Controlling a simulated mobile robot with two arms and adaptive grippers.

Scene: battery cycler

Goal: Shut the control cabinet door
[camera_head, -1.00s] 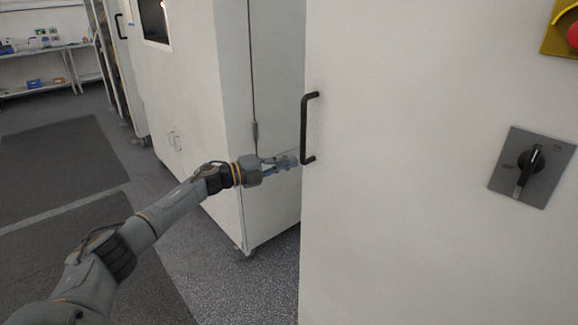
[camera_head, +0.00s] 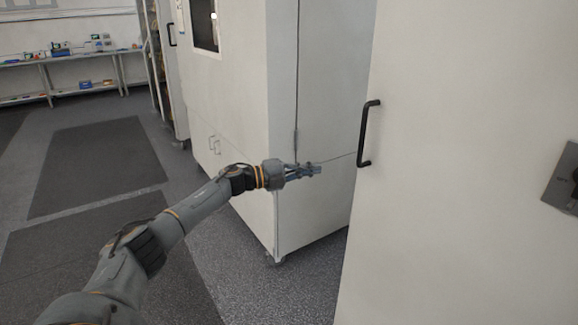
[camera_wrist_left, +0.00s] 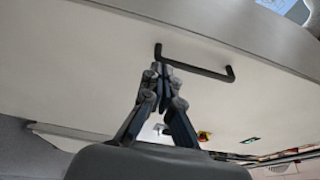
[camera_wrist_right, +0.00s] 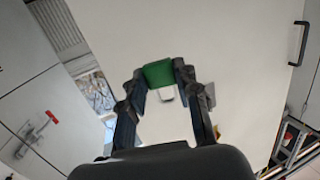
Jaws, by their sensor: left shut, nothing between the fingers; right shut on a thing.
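The control cabinet door (camera_head: 450,200) is a large pale panel at the right of the head view, with a black bar handle (camera_head: 366,134) near its left edge. I cannot tell how far it stands open. My left gripper (camera_head: 318,170) is shut and empty, left of and slightly below the handle, with a gap between them in that view. In the left wrist view, the fingertips (camera_wrist_left: 160,72) overlap the left end of the handle (camera_wrist_left: 197,64); contact is unclear. My right gripper (camera_wrist_right: 158,74) shows only in its wrist view, shut on a green object (camera_wrist_right: 158,73) before a pale panel.
A tall white cabinet (camera_head: 312,120) on casters stands left of the door. A dark rotary switch plate (camera_head: 562,180) is at the right edge. Dark mats (camera_head: 95,165) lie on the floor at left. A shelf bench (camera_head: 70,65) stands far back.

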